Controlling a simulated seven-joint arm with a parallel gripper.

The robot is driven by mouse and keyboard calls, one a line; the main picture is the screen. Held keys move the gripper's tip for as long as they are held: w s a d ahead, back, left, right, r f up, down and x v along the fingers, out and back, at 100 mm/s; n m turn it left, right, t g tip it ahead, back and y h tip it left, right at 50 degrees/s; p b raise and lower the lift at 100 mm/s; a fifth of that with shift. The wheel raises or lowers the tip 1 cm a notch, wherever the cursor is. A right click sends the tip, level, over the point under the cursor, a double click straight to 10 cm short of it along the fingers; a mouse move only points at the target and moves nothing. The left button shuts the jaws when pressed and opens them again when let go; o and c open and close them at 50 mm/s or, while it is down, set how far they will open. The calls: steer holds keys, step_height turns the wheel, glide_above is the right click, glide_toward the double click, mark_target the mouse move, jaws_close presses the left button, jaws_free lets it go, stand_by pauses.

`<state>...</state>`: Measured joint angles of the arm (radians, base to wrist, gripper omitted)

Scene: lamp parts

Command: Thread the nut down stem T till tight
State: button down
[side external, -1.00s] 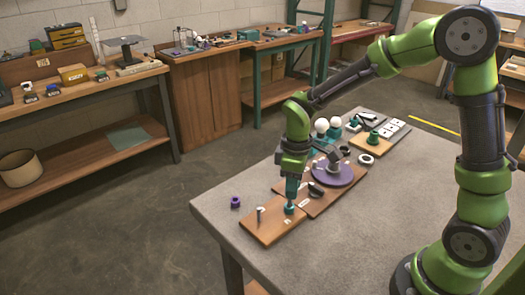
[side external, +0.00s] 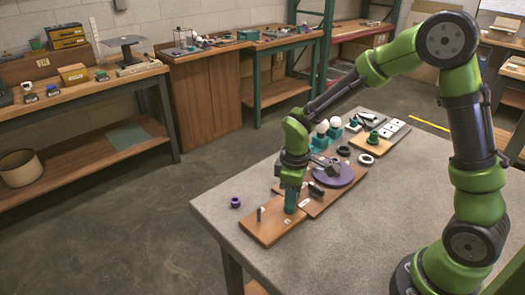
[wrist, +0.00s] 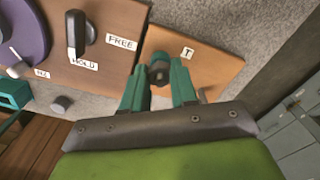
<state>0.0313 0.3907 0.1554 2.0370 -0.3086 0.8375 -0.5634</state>
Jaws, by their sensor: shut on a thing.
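My gripper (wrist: 159,84) is low over the wooden board (wrist: 213,66) that bears the T label (wrist: 188,53). In the wrist view its two teal fingers are closed around a small dark round piece (wrist: 159,73), which I take to be the nut at stem T. The fingers hide most of it, so I cannot see the thread or how far down the nut sits. In the side view my gripper (side external: 290,207) points straight down and its tips reach near the board (side external: 262,233). The stem and nut are hidden there.
A grey post (side external: 260,214) stands on the same board, left of my fingers. A purple ring-like part (side external: 235,202) lies on the table. Beside the board are a black lever (wrist: 77,32) with FREE and HOLD labels and a purple disc (side external: 332,174). The table's front right is clear.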

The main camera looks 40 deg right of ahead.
steer(key=shift+f, duration=0.15)
stand_by(0.3)
steer(key=c, duration=1.6)
jaws_free()
jaws_close()
steer(key=shift+f, duration=0.2)
steer(key=m, duration=0.4)
steer(key=shift+s, duration=0.1)
steer(key=m, duration=0.3)
